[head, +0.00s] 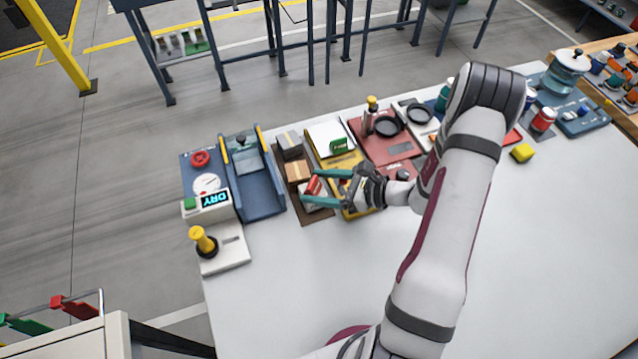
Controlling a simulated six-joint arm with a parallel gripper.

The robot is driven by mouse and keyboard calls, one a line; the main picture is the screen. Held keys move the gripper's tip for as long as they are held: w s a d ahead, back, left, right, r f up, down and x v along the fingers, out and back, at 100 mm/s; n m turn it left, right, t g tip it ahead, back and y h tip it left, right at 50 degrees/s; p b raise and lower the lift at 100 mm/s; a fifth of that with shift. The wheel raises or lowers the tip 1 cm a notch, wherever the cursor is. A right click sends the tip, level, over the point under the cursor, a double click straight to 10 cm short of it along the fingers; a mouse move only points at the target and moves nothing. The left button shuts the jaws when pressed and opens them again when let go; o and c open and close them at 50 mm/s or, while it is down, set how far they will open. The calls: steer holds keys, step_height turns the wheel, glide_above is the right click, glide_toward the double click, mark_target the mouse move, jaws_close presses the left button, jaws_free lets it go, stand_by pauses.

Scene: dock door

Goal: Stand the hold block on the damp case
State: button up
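My gripper (304,188) is low over the front of a brown mat, its two teal fingers pointing left and spread wide. A small red block with a pale face, which looks like the hold block (314,185), shows between the fingers. It is narrower than the gap between them and seems to rest on a pale case at the mat's front. The fingers partly cover that case. Behind it on the mat are a tan case (297,170) and a grey case (289,142). I cannot tell from here which case is damp.
Left of the mat (316,219) stand a blue cradle (262,192) and a meter reading DRY (215,199). A yellow-knobbed stamp (203,240) stands at the table's left corner. A yellow tray (348,161) and red board (390,150) lie right. The front white tabletop is clear.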

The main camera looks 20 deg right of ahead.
steer(key=shift+r, duration=0.2)
steer(key=v, duration=1.1)
steer(key=shift+s+d, duration=0.1)
steer(key=shift+d, duration=0.05)
steer(key=s+a+r+n+g, duration=0.5)
steer(key=a+r+n+g, duration=0.4)
steer(key=a, duration=0.4)
steer(key=s+a+r+n+h, duration=0.2)
steer(key=s+n+h, duration=0.2)
steer(key=s+n, duration=0.2)
steer(key=s+a+r+n+h, duration=0.1)
steer(key=s+a+n+h, duration=0.1)
steer(key=s+n+h, duration=0.2)
steer(key=shift+s+r+n, duration=0.35)
steer(key=shift+s+n, duration=0.55)
steer(key=shift+s, duration=0.2)
